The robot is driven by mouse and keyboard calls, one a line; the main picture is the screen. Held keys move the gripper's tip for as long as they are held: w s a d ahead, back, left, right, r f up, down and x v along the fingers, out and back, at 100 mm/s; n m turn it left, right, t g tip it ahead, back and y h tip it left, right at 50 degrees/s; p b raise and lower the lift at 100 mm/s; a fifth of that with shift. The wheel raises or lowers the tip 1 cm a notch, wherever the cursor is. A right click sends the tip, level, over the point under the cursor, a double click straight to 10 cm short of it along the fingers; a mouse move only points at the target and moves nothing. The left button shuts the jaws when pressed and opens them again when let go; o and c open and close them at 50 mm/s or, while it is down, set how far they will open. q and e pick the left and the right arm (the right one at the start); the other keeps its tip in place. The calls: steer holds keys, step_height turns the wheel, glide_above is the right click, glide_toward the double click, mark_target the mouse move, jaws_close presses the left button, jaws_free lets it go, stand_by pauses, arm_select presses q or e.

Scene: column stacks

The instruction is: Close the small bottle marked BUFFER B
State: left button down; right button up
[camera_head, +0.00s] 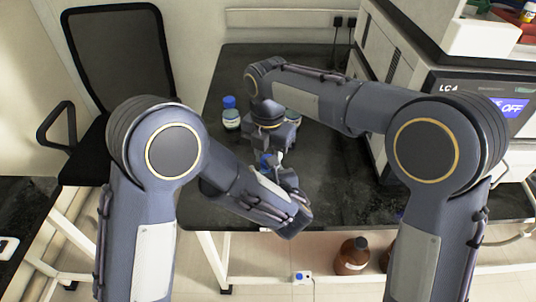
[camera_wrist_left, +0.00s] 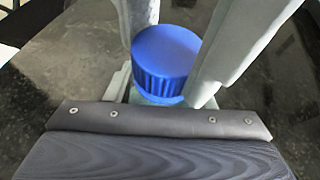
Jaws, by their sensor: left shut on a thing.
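A small bottle with a ribbed blue cap (camera_wrist_left: 165,60) stands between my grippers in the left wrist view; the cap also shows in the head view (camera_head: 265,160). My left gripper (camera_wrist_left: 165,101) is shut on the bottle below the cap, of which only a pale sliver shows. The right gripper (camera_head: 272,150) comes down from above, and its pale fingers stand on either side of the cap. I cannot tell whether they press on it. The bottle's label is hidden, so BUFFER B cannot be read.
Another blue-capped bottle (camera_head: 231,115) stands behind to the left on the dark bench (camera_head: 330,185). A further bottle (camera_head: 293,116) is partly hidden behind the right gripper. The LC instrument (camera_head: 470,110) is at the right. A brown bottle (camera_head: 352,256) stands below the bench.

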steer(key=shift+m, duration=0.4)
steer(key=o, duration=1.1)
steer(key=shift+c, duration=0.2)
steer(key=shift+r, duration=2.25)
steer(key=shift+c, duration=0.3)
